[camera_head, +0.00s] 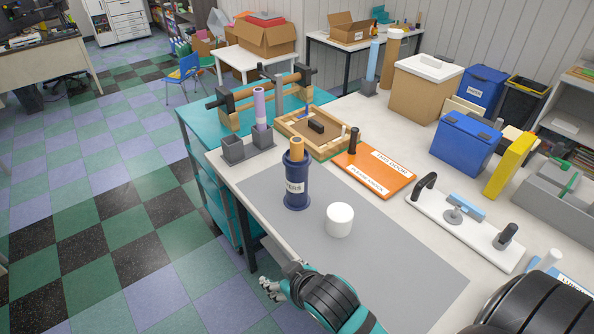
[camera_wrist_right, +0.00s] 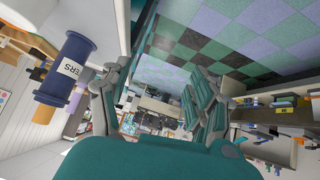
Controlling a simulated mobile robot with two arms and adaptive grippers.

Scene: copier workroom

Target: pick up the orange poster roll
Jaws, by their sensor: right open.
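The orange poster roll (camera_head: 297,147) stands upright in a dark blue cylindrical holder (camera_head: 297,188) on the grey mat; only its top end shows above the rim. In the right wrist view the holder (camera_wrist_right: 76,58) appears tilted at the left, with the orange roll (camera_wrist_right: 43,113) sticking out of its lower end in the picture. My right gripper (camera_head: 273,288) is open and empty at the table's near left edge, in front of the holder and apart from it. Its spread fingers also show in the right wrist view (camera_wrist_right: 160,85). My left gripper is not in view.
A white cylinder (camera_head: 340,220) stands on the grey mat (camera_head: 385,255), right of the holder. Behind are a lilac roll (camera_head: 260,107) in a grey block, a wooden tray (camera_head: 303,138) and an orange board (camera_head: 375,172). The mat's near part is clear.

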